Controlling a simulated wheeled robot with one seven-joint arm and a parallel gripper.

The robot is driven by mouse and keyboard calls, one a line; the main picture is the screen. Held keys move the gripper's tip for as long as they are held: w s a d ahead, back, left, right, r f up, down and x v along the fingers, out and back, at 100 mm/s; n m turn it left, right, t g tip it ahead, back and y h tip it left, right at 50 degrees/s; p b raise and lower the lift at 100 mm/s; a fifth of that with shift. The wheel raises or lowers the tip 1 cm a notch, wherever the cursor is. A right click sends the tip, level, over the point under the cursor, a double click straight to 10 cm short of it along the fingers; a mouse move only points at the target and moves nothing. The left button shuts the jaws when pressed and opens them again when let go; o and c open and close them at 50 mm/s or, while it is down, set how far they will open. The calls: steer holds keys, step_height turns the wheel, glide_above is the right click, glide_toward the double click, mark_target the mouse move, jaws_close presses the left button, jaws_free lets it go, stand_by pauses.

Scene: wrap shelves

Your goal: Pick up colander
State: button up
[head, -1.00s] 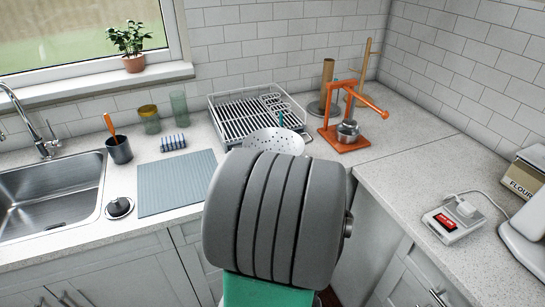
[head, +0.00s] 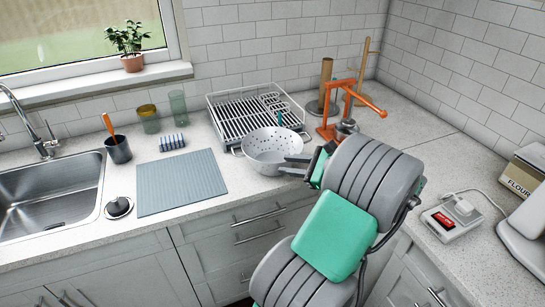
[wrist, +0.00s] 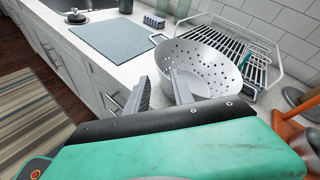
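The colander (head: 268,158) is a pale, round bowl with holes, standing upright on the counter in front of the dish rack. It also shows in the wrist view (wrist: 205,62), just beyond my fingers. My gripper (head: 288,165) is at the colander's right side in the head view. In the wrist view my gripper (wrist: 160,82) has its two grey fingers apart with nothing held between them. The right finger overlaps the colander's near wall in the picture, and the left finger lies outside it. I cannot tell whether either finger touches it.
A wire dish rack (head: 240,112) stands right behind the colander. An orange press (head: 335,125) stands to the right, with wooden rods behind. A blue-grey mat (head: 182,183) lies to the left, beside the sink (head: 45,200). The counter's front edge is close to the colander.

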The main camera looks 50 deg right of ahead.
mark_target(258, 162)
steer(key=x, duration=0.6)
steer(key=shift+w+a+f, duration=0.1)
steer(key=shift+w, duration=0.05)
steer(key=x, duration=0.1)
steer(key=p+x, duration=0.1)
steer(key=x, duration=0.1)
steer(key=a+x, duration=0.1)
steer(key=x, duration=0.1)
steer(key=shift+w+d, duration=0.1)
steer(key=shift+w, duration=0.25)
steer(key=shift+c, duration=0.6)
jaws_close()
steer(key=shift+s, duration=0.1)
